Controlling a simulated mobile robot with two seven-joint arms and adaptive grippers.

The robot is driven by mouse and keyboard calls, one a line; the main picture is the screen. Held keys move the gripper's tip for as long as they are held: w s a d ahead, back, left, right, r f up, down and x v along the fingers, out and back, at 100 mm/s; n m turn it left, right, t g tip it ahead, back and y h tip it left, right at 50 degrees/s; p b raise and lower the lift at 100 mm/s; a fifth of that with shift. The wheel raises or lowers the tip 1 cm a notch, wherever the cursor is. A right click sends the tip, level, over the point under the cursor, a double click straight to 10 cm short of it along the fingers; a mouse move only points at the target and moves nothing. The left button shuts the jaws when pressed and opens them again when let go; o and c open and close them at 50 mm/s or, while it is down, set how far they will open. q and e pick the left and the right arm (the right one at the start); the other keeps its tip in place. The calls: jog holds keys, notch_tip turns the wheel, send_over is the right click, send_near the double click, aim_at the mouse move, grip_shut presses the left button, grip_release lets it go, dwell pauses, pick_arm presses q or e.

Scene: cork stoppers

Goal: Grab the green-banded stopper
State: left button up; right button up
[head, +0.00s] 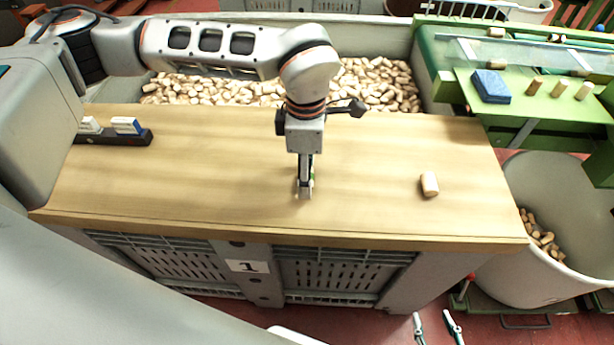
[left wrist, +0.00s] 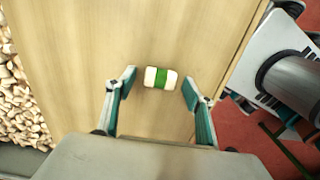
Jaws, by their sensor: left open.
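The green-banded stopper (left wrist: 161,77) lies on its side on the wooden table in the left wrist view, pale with a green band round its middle. My left gripper (left wrist: 158,88) is open, with one finger on each side of the stopper and visible gaps between. In the head view my left gripper (head: 305,192) points down over the middle of the table and hides most of the stopper. My right gripper (head: 437,325) is at the bottom edge of the head view, open and empty, in front of the table.
A dark holder (head: 110,137) sits at the left end. Behind is a bin of corks (head: 380,85). At right are a grey tub (head: 570,285) and a green bench with a blue block (head: 491,86).

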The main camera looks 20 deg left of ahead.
pick_arm(q)
jog(key=shift+f, duration=0.35)
jog(key=shift+r, duration=0.1)
jog(key=c, duration=0.8)
pick_arm(e)
jog(key=shift+w+r, duration=0.25)
pick_arm(q)
jog(key=shift+r, duration=0.1)
pick_arm(e)
jog(key=shift+s+f, duration=0.1)
jog(key=shift+f, duration=0.05)
